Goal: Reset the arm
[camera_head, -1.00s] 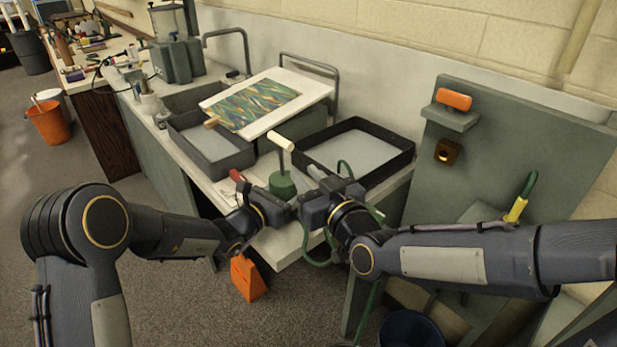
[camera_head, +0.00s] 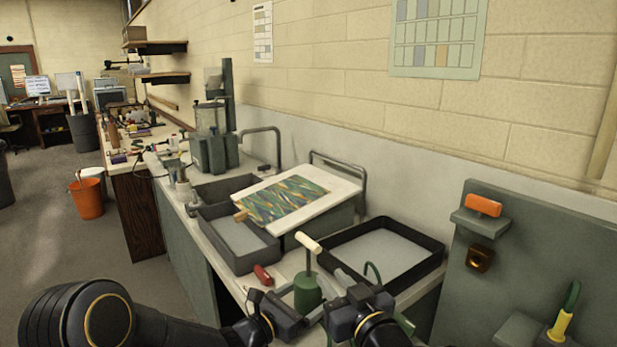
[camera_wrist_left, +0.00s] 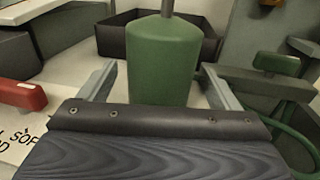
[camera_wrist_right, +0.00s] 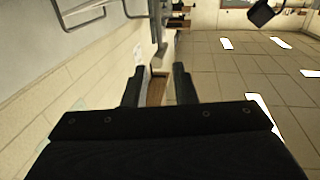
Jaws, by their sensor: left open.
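My left gripper (camera_head: 290,312) is low in the head view, beside a green cylinder (camera_head: 308,293) with a grey rod and a cream T-handle (camera_head: 308,243). In the left wrist view its fingers (camera_wrist_left: 158,84) are spread wide. The cylinder (camera_wrist_left: 164,60) shows upright in the gap, with clear space on both sides; its base is hidden.
Two dark trays (camera_head: 238,262) (camera_head: 435,262) flank a tilted white board (camera_head: 335,205) with a marbled sheet (camera_head: 284,200). A red-handled tool (camera_head: 263,275) lies near the counter's front edge. A green hose (camera_head: 374,276) loops by my right gripper. A grey panel (camera_head: 560,262) stands at right.

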